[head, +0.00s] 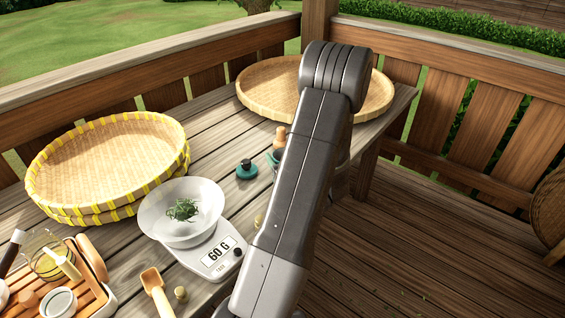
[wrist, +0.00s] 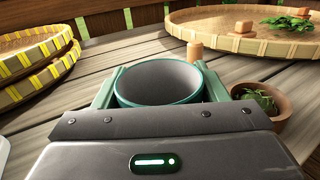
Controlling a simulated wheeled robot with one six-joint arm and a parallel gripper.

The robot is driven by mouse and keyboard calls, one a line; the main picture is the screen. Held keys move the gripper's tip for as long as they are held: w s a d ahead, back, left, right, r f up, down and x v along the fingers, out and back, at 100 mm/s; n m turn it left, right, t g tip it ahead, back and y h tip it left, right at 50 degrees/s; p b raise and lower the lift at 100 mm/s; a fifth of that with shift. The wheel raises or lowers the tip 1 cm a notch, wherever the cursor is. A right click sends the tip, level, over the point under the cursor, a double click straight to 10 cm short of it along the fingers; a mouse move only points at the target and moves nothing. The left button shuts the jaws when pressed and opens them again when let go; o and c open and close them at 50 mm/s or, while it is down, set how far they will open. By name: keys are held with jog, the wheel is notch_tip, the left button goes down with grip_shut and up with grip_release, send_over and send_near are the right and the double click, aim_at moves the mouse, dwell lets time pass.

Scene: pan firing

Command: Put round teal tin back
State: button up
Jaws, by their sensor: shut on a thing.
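The round teal tin (wrist: 158,84) is open at the top, with a dark grey inside that looks empty. In the wrist view it sits upright between the two fingers of my gripper (wrist: 160,88), which is shut on it. In the head view only a teal sliver of it (head: 274,157) shows beside my arm, which hides the rest and my gripper. I cannot tell whether its base touches the table. A teal lid with a dark knob (head: 247,170) lies on the table just left of the tin in the head view.
A scale (head: 210,255) reading 60 G holds green leaves. Stacked yellow-rimmed baskets (head: 60,150) stand left; a wide woven tray (head: 262,88) is at the back. A brown pot of leaves (wrist: 277,113) stands close right of the tin. A wooden cylinder (wrist: 195,52) stands behind it.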

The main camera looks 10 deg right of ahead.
jog(key=shift+f, duration=1.05)
jog(key=shift+f, duration=0.2)
jog(key=o, duration=1.1)
jog(key=shift+r, duration=0.2)
jog(key=shift+s, duration=0.1)
jog(key=s, duration=0.4)
jog(key=s+d+b, duration=0.1)
jog(key=s, duration=0.2)
jog(key=s+d, duration=0.1)
jog(key=s, duration=0.3)
jog(key=shift+s, duration=0.3)
